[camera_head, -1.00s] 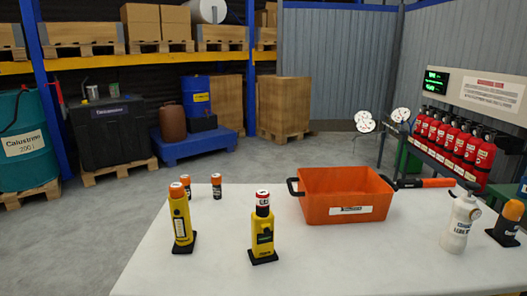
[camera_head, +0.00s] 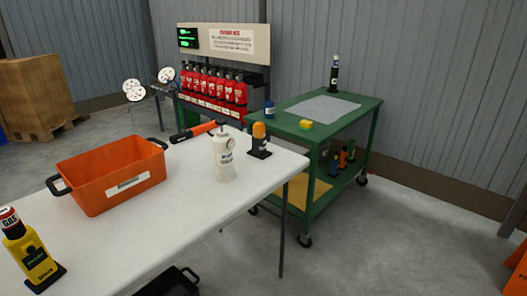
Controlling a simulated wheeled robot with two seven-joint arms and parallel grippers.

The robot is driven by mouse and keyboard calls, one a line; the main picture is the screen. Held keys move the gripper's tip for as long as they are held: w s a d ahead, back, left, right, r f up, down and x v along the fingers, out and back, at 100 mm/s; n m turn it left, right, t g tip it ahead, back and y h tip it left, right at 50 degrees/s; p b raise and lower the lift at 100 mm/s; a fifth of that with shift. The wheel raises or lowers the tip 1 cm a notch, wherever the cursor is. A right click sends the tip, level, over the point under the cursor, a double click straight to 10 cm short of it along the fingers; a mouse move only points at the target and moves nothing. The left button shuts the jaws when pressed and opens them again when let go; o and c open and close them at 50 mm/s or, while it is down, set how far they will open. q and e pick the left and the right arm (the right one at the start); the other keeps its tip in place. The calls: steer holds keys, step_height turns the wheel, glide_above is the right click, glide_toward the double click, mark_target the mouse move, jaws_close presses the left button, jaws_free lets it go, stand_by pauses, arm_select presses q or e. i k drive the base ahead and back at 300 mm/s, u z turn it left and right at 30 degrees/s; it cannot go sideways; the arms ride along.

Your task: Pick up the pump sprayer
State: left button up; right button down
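Neither of my grippers is in view.
An orange bin (camera_head: 112,182) stands left of the sprayer, and an amber-topped beacon (camera_head: 259,141) to its right. An orange-and-black tool (camera_head: 197,131) lies behind. A yellow gas detector (camera_head: 30,255) stands front left. A green cart (camera_head: 318,125) is beyond the table's right end.

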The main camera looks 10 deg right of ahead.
mark_target(223, 143)
steer(key=z, duration=1.25)
steer(key=i, duration=2.25)
steer(key=u, duration=3.6)
